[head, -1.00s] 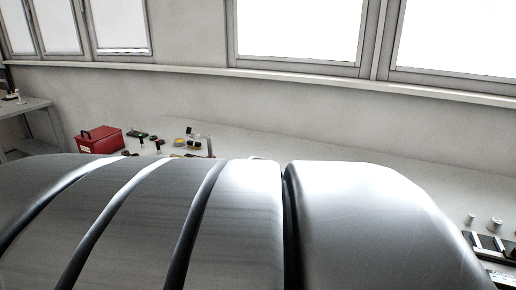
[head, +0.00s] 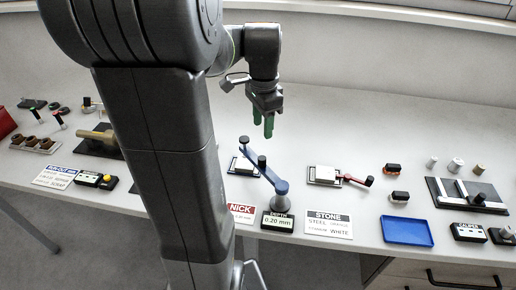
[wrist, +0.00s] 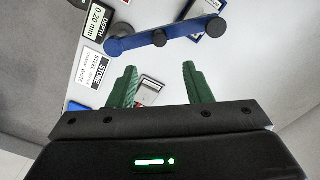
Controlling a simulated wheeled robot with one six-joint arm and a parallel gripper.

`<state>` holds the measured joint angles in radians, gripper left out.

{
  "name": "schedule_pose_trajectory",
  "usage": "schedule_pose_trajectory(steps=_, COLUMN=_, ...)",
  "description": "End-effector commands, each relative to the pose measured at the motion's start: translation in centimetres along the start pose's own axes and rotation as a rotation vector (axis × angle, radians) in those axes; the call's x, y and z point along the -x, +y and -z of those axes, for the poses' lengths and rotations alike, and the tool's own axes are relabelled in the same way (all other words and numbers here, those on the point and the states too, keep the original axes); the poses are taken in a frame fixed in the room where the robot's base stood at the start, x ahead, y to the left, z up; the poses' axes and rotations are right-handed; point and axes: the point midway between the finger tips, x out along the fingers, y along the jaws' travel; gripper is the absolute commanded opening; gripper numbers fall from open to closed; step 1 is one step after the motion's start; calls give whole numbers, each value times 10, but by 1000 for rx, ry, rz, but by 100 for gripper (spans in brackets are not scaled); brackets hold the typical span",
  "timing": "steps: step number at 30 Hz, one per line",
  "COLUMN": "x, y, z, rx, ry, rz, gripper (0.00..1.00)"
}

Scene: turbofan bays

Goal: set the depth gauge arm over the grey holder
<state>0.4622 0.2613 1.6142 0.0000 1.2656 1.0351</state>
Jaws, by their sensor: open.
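The depth gauge arm (head: 269,174) is a blue bar with black knobs, turning on a dark post beside the DEPTH 0.20 mm display (head: 277,222). A pale grey block holder (head: 242,166) on a dark plate lies left of the bar. The bar's far end overlaps the holder's back corner in the head view; its exact height over it is unclear. The wrist view shows the bar (wrist: 172,36) across the top, with the holder partly hidden. My gripper (head: 268,130) has green fingers, open and empty, above and behind the bar. The fingers (wrist: 159,68) are apart from it.
A second grey block (head: 324,175) with a red arm (head: 355,180) stands to the right. Further right are a blue tray (head: 407,231) and a caliper stand (head: 466,196). Label cards line the front edge. The bench behind my gripper is clear.

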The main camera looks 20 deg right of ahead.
Motion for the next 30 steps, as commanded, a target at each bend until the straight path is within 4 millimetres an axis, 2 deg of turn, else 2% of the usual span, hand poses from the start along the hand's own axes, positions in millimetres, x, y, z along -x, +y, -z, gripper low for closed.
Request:
schedule_pose_trajectory(steps=9, x=-68, y=2, z=-1, rx=3, ry=-4, rz=-7, gripper=45)
schedule_pose_trajectory(steps=15, x=-102, y=1, z=-1, rx=4, ry=-3, rz=-4, gripper=45)
schedule_pose_trajectory(steps=21, x=-119, y=0, z=-1, rx=4, ry=-1, rz=-1, gripper=45)
schedule_pose_trajectory(steps=30, x=-122, y=0, z=-1, rx=4, ry=0, rz=0, gripper=45)
